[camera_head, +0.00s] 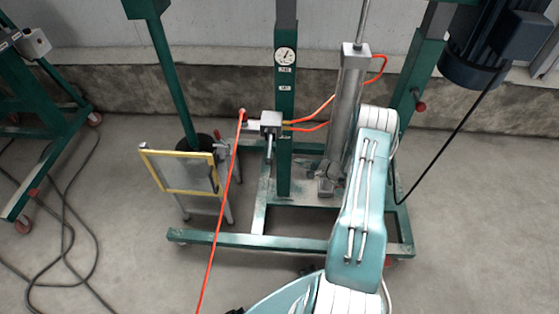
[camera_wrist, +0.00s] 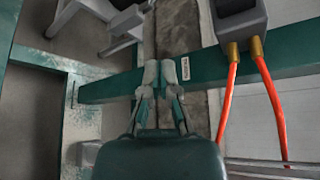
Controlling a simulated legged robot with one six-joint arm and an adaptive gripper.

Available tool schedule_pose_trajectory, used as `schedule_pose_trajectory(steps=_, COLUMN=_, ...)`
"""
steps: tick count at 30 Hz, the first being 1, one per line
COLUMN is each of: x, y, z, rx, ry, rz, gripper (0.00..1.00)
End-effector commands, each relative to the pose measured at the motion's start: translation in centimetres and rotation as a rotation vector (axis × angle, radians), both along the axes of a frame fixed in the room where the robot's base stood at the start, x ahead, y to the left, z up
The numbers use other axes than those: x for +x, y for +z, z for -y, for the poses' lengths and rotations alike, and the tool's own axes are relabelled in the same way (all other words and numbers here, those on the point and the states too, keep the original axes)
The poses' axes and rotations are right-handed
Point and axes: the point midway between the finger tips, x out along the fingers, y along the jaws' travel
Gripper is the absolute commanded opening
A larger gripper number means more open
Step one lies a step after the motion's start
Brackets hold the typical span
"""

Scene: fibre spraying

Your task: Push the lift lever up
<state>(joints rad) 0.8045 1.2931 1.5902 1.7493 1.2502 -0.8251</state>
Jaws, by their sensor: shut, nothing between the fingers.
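The lift lever (camera_head: 269,148) is a short grey handle hanging down from a grey valve block (camera_head: 271,121) on the left of the green post (camera_head: 285,150), in the head view. In the wrist view the valve block (camera_wrist: 240,18) is at the upper right, with two brass fittings and orange hoses. I cannot make out the lever there. My gripper (camera_wrist: 160,72) is shut and empty, its fingertips close together in front of the labelled green post (camera_wrist: 110,88), on the base side of the valve block. I cannot tell whether it touches the post.
A steel cylinder (camera_head: 347,110) stands right of the post, with orange hoses running to the valve. A yellow-edged panel (camera_head: 180,172) stands at left. The green base frame (camera_head: 220,239) lies low across the floor. Black cables (camera_head: 65,215) lie on the open floor at left.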

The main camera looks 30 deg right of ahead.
Motion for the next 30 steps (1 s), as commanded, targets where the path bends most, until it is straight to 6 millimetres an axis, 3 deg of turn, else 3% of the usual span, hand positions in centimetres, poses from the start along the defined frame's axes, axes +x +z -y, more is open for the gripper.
schedule_pose_trajectory(steps=20, x=8.3, y=-2.6, z=-4.8, rx=0.000, ry=0.003, rz=0.001, gripper=0.00)
schedule_pose_trajectory(steps=30, x=6.4, y=-0.9, z=-6.7, rx=0.000, ry=0.003, rz=-0.001, gripper=0.00)
